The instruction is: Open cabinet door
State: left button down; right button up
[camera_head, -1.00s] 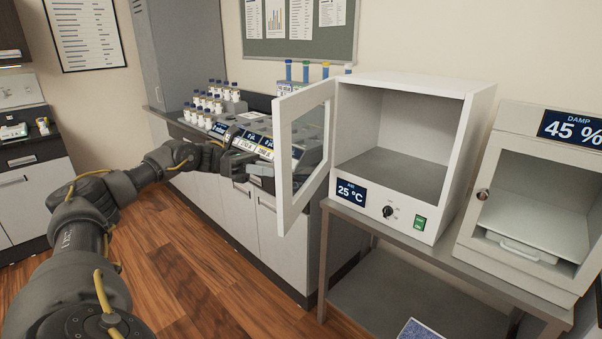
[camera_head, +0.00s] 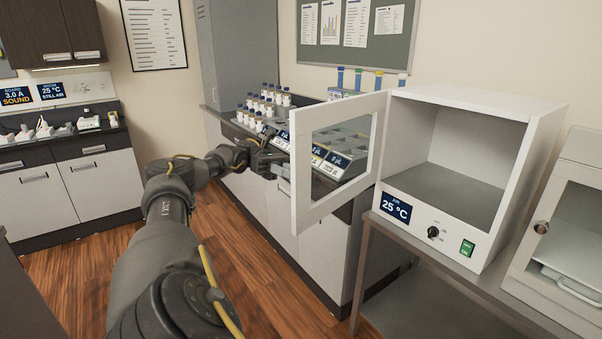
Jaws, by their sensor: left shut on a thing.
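The white cabinet (camera_head: 545,135) with a 25 °C display stands on a metal table, its interior empty and facing me. Its framed glass door (camera_head: 381,135) is swung wide open to the left, hinged at the cabinet's left side. My left gripper (camera_head: 274,168) is at the door's free edge, shut on the door handle (camera_head: 283,184); the fingertips are small and partly hidden. My right gripper is not in view.
Behind the door, a counter holds several white bottles (camera_head: 256,121) and grey boxes with blue labels. A second cabinet (camera_head: 570,150) stands at the right. Wood floor (camera_head: 250,290) is open below my left arm.

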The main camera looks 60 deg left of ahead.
pick_arm(q)
jog(key=shift+a+r, duration=0.1)
dwell(0.3)
jog(key=c, duration=1.1)
grip_release()
jog(key=shift+c, duration=0.2)
